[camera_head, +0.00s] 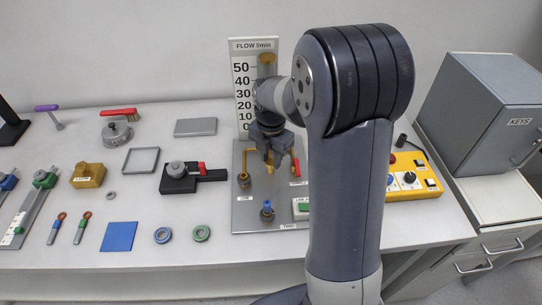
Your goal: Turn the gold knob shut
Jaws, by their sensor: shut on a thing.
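The flow panel (240,215) is a grey plate on the bench with an upright white scale board marked FLOW l/min (243,85) behind it. My gripper (269,154) points down over the panel in front of the scale board, with its fingers closed around a gold part, the gold knob (270,159). Only a little of the knob shows, so its turn angle cannot be read. My wrist hides the lower part of the gold-topped flow tube (267,62) and its reading. My arm covers the panel's right side.
A blue-topped valve (267,208), another small valve (243,180) and a red lever (296,166) stand close to my gripper. A yellow control box (415,185) and a grey key cabinet (490,110) are at the right. Several tools lie at the left.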

